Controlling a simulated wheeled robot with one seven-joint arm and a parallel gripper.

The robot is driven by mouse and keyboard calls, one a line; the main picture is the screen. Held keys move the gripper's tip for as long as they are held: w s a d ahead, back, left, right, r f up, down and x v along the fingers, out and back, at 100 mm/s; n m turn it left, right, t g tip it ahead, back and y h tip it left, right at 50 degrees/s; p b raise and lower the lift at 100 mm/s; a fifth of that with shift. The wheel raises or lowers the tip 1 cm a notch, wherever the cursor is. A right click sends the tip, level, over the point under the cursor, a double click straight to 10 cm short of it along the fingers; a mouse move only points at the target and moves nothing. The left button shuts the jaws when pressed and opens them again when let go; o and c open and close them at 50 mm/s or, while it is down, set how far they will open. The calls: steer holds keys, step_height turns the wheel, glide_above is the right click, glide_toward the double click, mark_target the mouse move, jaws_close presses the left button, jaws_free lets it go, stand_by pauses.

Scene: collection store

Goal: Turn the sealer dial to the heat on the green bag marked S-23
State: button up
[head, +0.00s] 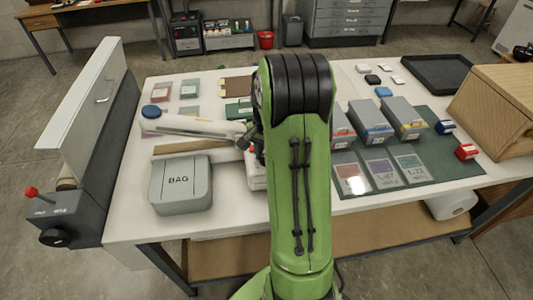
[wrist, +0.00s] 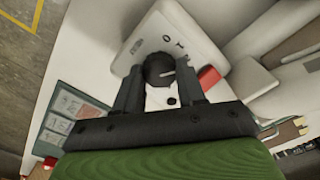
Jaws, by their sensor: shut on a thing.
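A dark round dial (wrist: 158,70) sits on a pale machine body (wrist: 165,40) in the wrist view, with a light mark on its face and small dark lettering beside it. My gripper (wrist: 160,88) has one finger on each side of the dial and is shut on it. In the head view my gripper (head: 252,142) is partly hidden by my green arm, which also hides the dial. A long white sealer arm (head: 195,127) extends left from there. Small clear and green bags (head: 188,88) lie on the table's far left; I cannot read S-23 on any.
A grey BAG box (head: 180,187) stands front left. A grey machine with a black knob (head: 54,238) and red-tipped lever stands left of the table. Grey boxes (head: 365,125) and labelled bags (head: 382,172) lie on a green mat to the right. A wooden cabinet (head: 500,105) stands far right.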

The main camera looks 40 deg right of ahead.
steer(key=o, duration=1.1)
steer(key=shift+c, duration=0.2)
step_height(320, 180, up, 16)
steer(key=p, duration=0.3)
steer(key=shift+a+f, duration=0.1)
steer(key=s+a+r+n+t+h, duration=0.1)
steer(key=s+a+r+n, duration=0.25)
steer(key=a, duration=0.45)
steer(key=s+a+r+n+t, duration=0.2)
steer(key=s+a+n, duration=0.15)
steer(key=a, duration=0.35)
steer(key=s+a+f+n+t+y, duration=0.1)
steer(key=s+a+f+n+t, duration=0.1)
steer(key=s+a+n, duration=0.5)
steer(key=shift+s+a+f+t, duration=0.3)
steer(key=shift+s+a+f, duration=0.15)
steer(key=shift+s, duration=0.45)
